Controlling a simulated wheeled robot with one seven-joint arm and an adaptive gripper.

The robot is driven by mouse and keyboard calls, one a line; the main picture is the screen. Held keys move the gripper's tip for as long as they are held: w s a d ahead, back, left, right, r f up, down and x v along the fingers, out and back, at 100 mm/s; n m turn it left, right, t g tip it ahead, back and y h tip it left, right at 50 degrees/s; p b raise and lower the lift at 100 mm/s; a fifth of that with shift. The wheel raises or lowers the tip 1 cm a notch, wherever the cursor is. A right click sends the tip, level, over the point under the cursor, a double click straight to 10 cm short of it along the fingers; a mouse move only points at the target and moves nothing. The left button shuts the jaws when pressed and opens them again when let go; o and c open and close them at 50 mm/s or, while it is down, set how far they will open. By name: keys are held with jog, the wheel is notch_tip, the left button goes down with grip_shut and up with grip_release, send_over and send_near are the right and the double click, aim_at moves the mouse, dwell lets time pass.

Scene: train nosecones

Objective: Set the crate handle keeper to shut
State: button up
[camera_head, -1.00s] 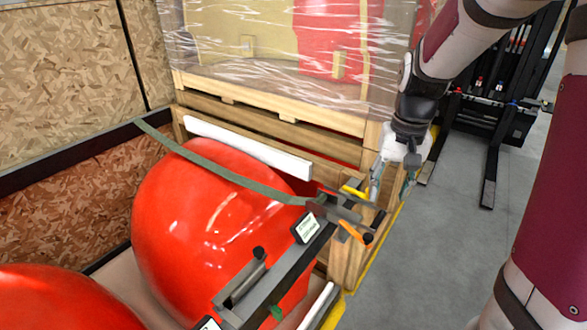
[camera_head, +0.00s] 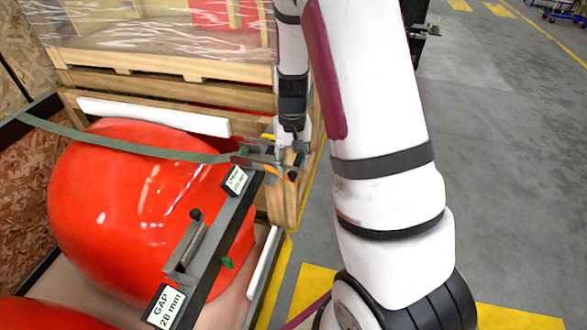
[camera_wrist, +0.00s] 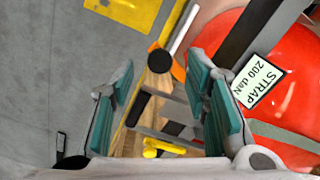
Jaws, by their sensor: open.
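My gripper (camera_head: 287,150) is open, with its teal-padded fingers pointing down over the crate's right edge. In the wrist view the open gripper (camera_wrist: 165,95) has grey metal bars (camera_wrist: 168,108) of the strap fitting between its fingers, and it holds nothing. An orange lever (camera_wrist: 178,70) with a black knob (camera_wrist: 159,62) lies just beyond the fingertips; the orange lever (camera_head: 273,171) also shows in the head view. A yellow handle (camera_wrist: 164,147) is near the gripper's base. I cannot tell which of these parts is the keeper. Contact with the fingers is unclear.
A green strap (camera_head: 130,145) crosses the red nosecone (camera_head: 145,215). A dark rail carries the strap label (camera_head: 235,180) and the gap label (camera_head: 164,306). The wooden crate (camera_head: 170,90) stands behind.

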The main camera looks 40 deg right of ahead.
jog(key=shift+f, duration=1.3)
jog(key=shift+c, duration=0.4)
grip_shut()
jog(key=shift+d, duration=0.1)
